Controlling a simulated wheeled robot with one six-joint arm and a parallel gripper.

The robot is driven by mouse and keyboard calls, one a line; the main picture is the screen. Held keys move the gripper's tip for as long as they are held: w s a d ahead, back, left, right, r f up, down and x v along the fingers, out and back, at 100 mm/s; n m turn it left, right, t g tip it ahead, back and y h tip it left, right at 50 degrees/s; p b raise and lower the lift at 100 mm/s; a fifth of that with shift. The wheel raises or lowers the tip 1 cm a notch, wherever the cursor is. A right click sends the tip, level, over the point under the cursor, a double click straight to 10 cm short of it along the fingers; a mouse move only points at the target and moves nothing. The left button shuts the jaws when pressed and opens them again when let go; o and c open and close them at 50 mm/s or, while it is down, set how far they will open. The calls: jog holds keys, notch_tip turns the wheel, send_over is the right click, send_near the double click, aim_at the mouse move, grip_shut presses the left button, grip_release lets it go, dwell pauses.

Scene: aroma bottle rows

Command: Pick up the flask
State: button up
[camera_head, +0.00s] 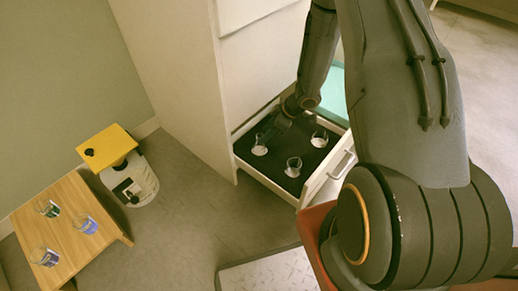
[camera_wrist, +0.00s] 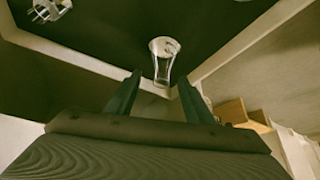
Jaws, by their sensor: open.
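Three clear glass flasks stand on the dark floor of an open drawer: a left one (camera_head: 259,146), a front one (camera_head: 293,168) and a right one (camera_head: 319,139). My gripper (camera_head: 276,124) is over the drawer, near the left flask, partly dark against the liner. In the wrist view my gripper (camera_wrist: 159,77) is open, and one clear flask (camera_wrist: 162,58) shows between and beyond its fingertips, near a drawer corner. I cannot tell whether the fingers touch it. Another glass piece (camera_wrist: 50,10) is cut off at the top left.
The white drawer front (camera_head: 330,172) and side walls border the flasks closely. A wooden table (camera_head: 70,222) at left holds several glasses with coloured contents. Grey floor between is clear.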

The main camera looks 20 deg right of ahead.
jog(key=b+x, duration=0.1)
jog(key=x, duration=0.1)
jog(key=b+x, duration=0.1)
jog(key=x, duration=0.1)
jog(key=shift+a+f, duration=0.2)
jog(key=shift+a, duration=0.2)
grip_shut()
